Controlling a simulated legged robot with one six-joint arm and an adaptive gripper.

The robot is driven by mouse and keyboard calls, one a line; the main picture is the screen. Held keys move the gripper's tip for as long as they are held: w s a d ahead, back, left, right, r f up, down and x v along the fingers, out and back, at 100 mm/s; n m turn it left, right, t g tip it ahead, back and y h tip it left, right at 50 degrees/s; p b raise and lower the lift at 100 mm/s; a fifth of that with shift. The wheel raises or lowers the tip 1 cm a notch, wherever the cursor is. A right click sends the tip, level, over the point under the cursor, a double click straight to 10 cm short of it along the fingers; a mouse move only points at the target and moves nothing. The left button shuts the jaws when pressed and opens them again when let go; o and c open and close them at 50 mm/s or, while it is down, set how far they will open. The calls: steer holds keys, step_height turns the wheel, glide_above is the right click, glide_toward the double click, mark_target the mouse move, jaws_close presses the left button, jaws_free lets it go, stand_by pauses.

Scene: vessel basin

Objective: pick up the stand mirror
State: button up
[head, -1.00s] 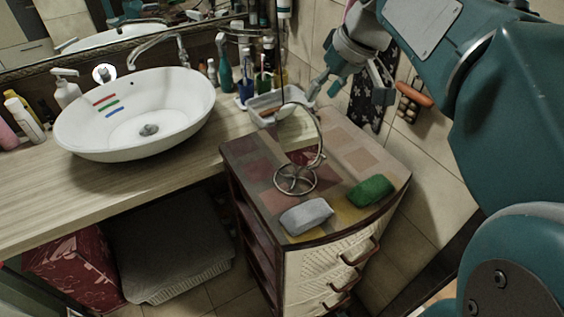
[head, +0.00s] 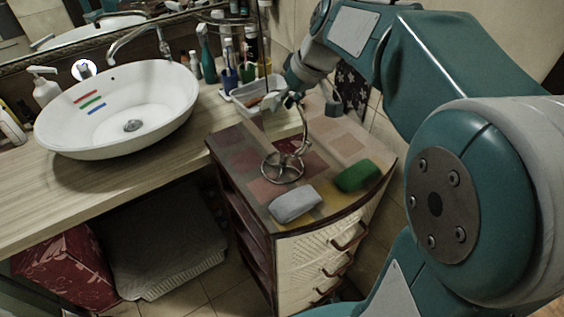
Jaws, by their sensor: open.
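The stand mirror (head: 282,167) stands upright on the patterned top of a small drawer cabinet. It has a round wire base, a curved stem and a pale mirror face. My gripper (head: 283,103) comes in from above and behind, at the upper rim of the mirror. Its jaws are open. The fingers overlap the top of the mirror in the picture, and I cannot tell whether they touch it.
A grey sponge-like block (head: 296,204) and a green one (head: 357,175) lie in front of the mirror. A white tray (head: 250,92) with cups and bottles sits behind it. A white basin (head: 120,112) is on the wooden counter (head: 60,189) at left.

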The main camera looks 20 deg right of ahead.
steer(key=shift+w+a+f, duration=0.1)
steer(key=shift+f, duration=0.25)
jaws_close()
steer(key=shift+r, duration=0.1)
